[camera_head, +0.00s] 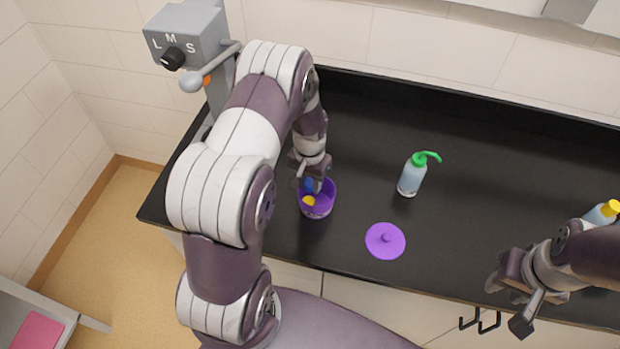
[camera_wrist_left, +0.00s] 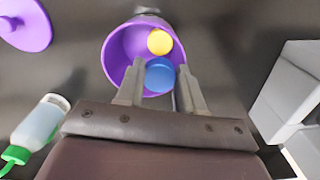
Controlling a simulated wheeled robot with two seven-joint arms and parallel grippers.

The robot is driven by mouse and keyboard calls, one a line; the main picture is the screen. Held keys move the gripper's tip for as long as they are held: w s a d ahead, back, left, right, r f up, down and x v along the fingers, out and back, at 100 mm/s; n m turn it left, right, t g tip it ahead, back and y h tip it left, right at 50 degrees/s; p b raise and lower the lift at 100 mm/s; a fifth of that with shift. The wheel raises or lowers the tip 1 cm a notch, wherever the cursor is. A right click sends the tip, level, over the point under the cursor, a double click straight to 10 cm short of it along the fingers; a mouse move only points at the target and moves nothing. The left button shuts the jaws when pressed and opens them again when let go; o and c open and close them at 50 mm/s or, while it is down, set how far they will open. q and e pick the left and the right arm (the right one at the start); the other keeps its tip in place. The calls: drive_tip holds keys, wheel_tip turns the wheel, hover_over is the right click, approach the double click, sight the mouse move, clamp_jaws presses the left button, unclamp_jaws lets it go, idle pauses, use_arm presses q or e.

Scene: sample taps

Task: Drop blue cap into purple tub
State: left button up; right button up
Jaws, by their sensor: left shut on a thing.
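The purple tub (camera_head: 319,207) stands on the black counter below my left gripper, and its open mouth shows in the left wrist view (camera_wrist_left: 115,50). The blue cap (camera_wrist_left: 159,74) is between the fingertips of my left gripper (camera_wrist_left: 161,85), over the tub's mouth. The cap also shows in the head view (camera_head: 308,184), partly hidden by the gripper. My left gripper is shut on the cap. A yellow cap (camera_wrist_left: 159,41) lies inside the tub. My right gripper (camera_head: 512,304) is at the counter's front edge at the right, with its fingers apart and nothing visible between them.
A purple lid (camera_head: 385,241) lies flat right of the tub. A bottle with a green top (camera_head: 411,178) stands behind the lid. A yellow-topped bottle (camera_head: 602,213) is at the far right. A grey dispenser box (camera_head: 187,40) stands at the left end. The counter's middle right is clear.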

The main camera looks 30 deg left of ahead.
sight(310, 184)
use_arm(q)
drive_tip(key=o, duration=1.1)
drive_tip(key=shift+s+r, duration=0.1)
drive_tip(key=shift+s, duration=0.1)
drive_tip(key=shift+w+d, duration=0.15)
drive_tip(key=shift+w, duration=0.15)
wheel_tip(310, 184, up, 13)
drive_tip(key=b, duration=0.3)
drive_tip(key=shift+f, duration=0.2)
drive_tip(key=s+d+f+b, duration=0.1)
drive_tip(key=s+d+b, duration=0.1)
drive_tip(key=s+d, duration=0.2)
drive_tip(key=s+d+f+t+b, duration=0.1)
drive_tip(key=s+d, duration=0.3)
drive_tip(key=s, duration=0.5)
drive_tip(key=shift+s+f+b, duration=0.25)
drive_tip(key=shift+f+b, duration=0.15)
drive_tip(key=shift+f, duration=0.05)
